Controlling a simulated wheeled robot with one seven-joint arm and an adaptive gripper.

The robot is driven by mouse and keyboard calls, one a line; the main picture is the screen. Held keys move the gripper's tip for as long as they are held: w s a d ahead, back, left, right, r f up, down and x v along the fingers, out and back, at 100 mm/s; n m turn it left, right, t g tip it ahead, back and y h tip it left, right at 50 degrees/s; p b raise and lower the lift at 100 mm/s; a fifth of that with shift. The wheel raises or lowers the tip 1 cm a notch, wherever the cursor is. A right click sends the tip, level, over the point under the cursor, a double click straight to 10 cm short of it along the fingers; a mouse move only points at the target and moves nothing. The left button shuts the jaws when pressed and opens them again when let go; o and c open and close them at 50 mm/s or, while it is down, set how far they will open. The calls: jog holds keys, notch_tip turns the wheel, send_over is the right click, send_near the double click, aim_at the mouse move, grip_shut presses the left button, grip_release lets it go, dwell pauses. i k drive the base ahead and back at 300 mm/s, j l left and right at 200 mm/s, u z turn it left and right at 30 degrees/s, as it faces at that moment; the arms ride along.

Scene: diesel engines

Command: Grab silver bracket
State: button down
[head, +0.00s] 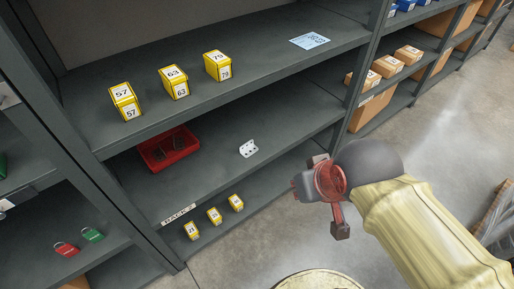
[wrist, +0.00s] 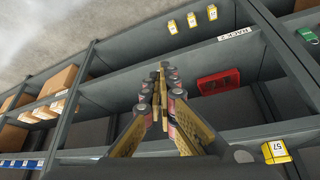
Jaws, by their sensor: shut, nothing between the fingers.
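The silver bracket (head: 248,148) is a small, pale angled piece with holes. It lies on the middle shelf (head: 215,175) of the rack, right of the red bin (head: 168,149) in the head view. I cannot make it out in the wrist view, where my fingers cover the middle of the picture. My gripper (wrist: 162,72) is shut and empty, with its fingers together. In the head view my gripper (head: 318,184) is to the right of the bracket and apart from it, in front of the rack.
Yellow numbered boxes (head: 174,82) stand on the shelf above, with a paper label (head: 310,41) further right. Small yellow boxes (head: 214,215) stand on the lower shelf. A rack upright (head: 362,75) separates this bay from cardboard boxes (head: 388,66).

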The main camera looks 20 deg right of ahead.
aim_at(248, 149)
jog(key=i+j, duration=1.1)
jog(key=j+u, duration=0.05)
